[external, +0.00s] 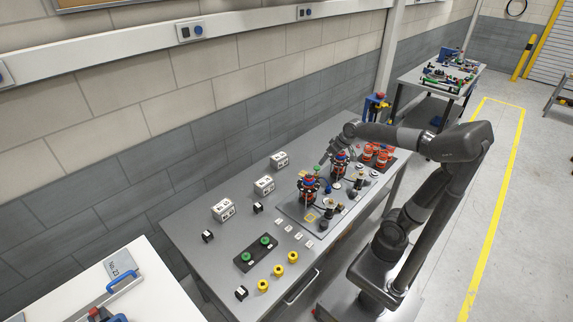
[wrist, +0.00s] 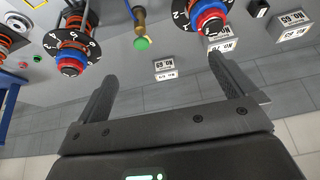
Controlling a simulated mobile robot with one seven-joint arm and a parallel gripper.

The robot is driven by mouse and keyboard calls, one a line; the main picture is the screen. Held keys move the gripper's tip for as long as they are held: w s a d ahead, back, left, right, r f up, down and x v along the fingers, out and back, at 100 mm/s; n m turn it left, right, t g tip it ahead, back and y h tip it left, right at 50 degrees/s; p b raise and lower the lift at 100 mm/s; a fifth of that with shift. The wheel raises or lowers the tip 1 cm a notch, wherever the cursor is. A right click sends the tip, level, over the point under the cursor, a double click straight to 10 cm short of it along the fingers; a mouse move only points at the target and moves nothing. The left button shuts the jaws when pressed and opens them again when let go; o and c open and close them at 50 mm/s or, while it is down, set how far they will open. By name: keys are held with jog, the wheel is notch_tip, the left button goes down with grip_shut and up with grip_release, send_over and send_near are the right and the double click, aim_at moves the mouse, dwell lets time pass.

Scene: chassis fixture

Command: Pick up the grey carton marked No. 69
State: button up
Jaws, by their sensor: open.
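Three pale grey cartons with printed labels stand in a row along the wall side of the grey workbench: a near one (external: 222,210), a middle one (external: 264,186) and a far one (external: 279,160). In the wrist view they appear upside down, the far one (wrist: 168,69) between my fingertips in the picture, the others to its right (wrist: 222,44) (wrist: 293,24). Their labels look like No. followed by digits, too small to tell surely which reads 69. My gripper (external: 324,160) is open and empty, above the bench to the right of the far carton, apart from it.
Red-blue fixtures with black numbered dials (external: 308,188) (wrist: 208,14) stand close to my gripper. A green button (wrist: 142,43) is near it. Orange-red parts (external: 376,155) stand farther right. A black tray (external: 256,253) and yellow buttons (external: 278,270) sit at the near end. The wall borders the bench.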

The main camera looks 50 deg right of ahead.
jog(key=w, duration=1)
send_near(280, 156)
jog(key=shift+w+a+f+m+g, duration=0.15)
jog(key=shift+w+a+m+g, duration=0.2)
jog(key=shift+w, duration=0.35)
jog(key=shift+w+f, duration=0.4)
jog(key=shift+f, duration=0.15)
jog(key=x, duration=0.5)
jog(key=shift+d+f, duration=0.1)
jog(key=x, duration=0.5)
jog(key=shift+s+d+f, duration=0.15)
jog(key=shift+s+d, duration=0.05)
jog(key=shift+s, duration=0.1)
jog(key=shift+c, duration=0.2)
